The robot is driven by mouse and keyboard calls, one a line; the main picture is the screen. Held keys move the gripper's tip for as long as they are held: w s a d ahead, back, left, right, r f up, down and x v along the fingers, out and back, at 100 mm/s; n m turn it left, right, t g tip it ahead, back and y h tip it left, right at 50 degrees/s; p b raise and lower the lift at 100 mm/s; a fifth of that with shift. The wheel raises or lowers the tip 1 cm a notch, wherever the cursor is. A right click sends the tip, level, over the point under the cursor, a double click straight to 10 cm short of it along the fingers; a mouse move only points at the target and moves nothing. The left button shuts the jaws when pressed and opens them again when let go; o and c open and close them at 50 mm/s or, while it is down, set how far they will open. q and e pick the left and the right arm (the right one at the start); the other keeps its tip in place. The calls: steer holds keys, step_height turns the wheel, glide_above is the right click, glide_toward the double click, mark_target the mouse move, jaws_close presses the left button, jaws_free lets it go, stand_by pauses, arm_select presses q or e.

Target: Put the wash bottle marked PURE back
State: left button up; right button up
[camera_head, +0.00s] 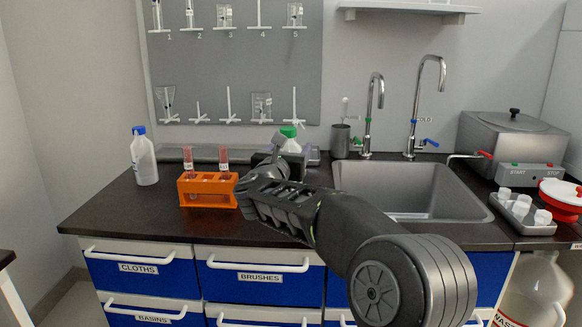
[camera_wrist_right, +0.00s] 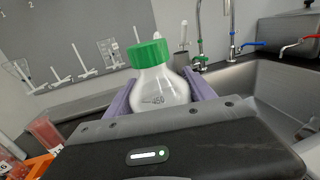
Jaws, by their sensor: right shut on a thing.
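A white bottle with a green cap (camera_head: 290,145) stands upright behind my right gripper (camera_head: 288,160). In the right wrist view the same green-capped bottle (camera_wrist_right: 160,88) sits between the two purple-grey fingers, and the gripper is shut on it. A graduation mark shows on its shoulder; no PURE marking is readable. Its lower part is hidden by the gripper, so I cannot tell whether it touches the counter. Another white bottle with a blue cap (camera_head: 144,158) stands at the counter's left; its marking is not readable. My left gripper is not in view.
An orange rack (camera_head: 207,190) with red tubes stands just left of my right gripper. The sink (camera_head: 410,192) with two taps lies to the right. A pegboard (camera_head: 235,60) with glassware hangs behind. A grey tray (camera_head: 522,215) and a metal bath (camera_head: 512,140) stand far right.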

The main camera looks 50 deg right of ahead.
steer(key=shift+f+b, duration=0.45)
steer(key=shift+f, duration=1.3)
steer(key=shift+f+b, duration=0.25)
steer(key=shift+b, duration=0.05)
steer(key=o, duration=1)
steer(key=shift+r, duration=0.1)
steer(key=shift+r+p, duration=0.2)
steer(key=shift+p, duration=0.25)
steer(key=v, duration=1.2)
steer(key=shift+f+b, duration=0.15)
steer(key=shift+b, duration=0.25)
